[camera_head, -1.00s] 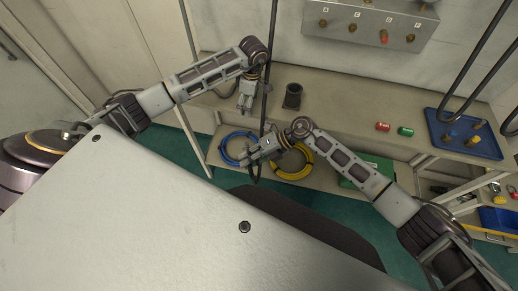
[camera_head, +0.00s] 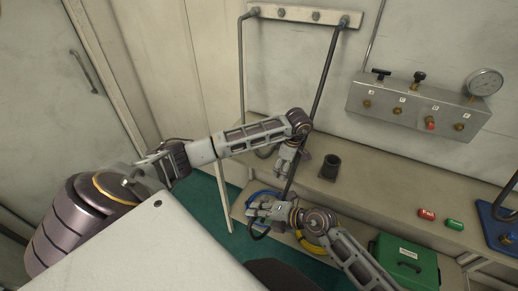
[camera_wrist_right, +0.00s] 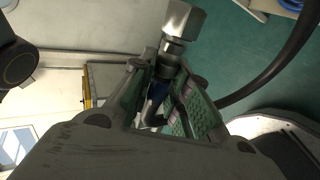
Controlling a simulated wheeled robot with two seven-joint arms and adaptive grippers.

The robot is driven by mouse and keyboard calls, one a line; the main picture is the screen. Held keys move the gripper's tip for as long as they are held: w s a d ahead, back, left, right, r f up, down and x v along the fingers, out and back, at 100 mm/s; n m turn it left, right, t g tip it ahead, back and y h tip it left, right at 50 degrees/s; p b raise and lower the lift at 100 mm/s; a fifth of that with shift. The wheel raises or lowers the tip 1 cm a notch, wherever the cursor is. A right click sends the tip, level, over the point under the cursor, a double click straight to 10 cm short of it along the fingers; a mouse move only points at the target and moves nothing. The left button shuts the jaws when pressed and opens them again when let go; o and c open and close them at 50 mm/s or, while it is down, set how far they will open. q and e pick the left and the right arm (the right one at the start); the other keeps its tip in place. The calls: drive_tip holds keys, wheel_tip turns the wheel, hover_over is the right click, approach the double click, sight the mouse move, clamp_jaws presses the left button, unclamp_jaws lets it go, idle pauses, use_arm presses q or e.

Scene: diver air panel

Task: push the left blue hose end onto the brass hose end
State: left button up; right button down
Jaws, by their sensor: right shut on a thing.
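I cannot make out the brass hose end clearly in either view.
A wall panel (camera_head: 415,107) carries brass fittings and a gauge (camera_head: 484,82). A hose rack (camera_head: 298,15) is at the top. The bench (camera_head: 385,185) holds a dark cup (camera_head: 330,167), a red cylinder (camera_head: 427,214) and a green one (camera_head: 455,224). A green case (camera_head: 405,262) stands lower right.

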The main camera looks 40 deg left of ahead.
drive_tip(key=shift+w, duration=0.15)
idle(0.3)
drive_tip(key=w+a, duration=0.2)
drive_tip(key=w, duration=0.6)
idle(1.1)
drive_tip(key=shift+w, duration=0.2)
idle(0.6)
drive_tip(key=shift+w+a, duration=0.1)
drive_tip(key=shift+w, duration=1.55)
idle(1.5)
drive_tip(key=shift+s, duration=0.85)
drive_tip(key=shift+s, duration=0.5)
drive_tip(key=shift+s, duration=0.1)
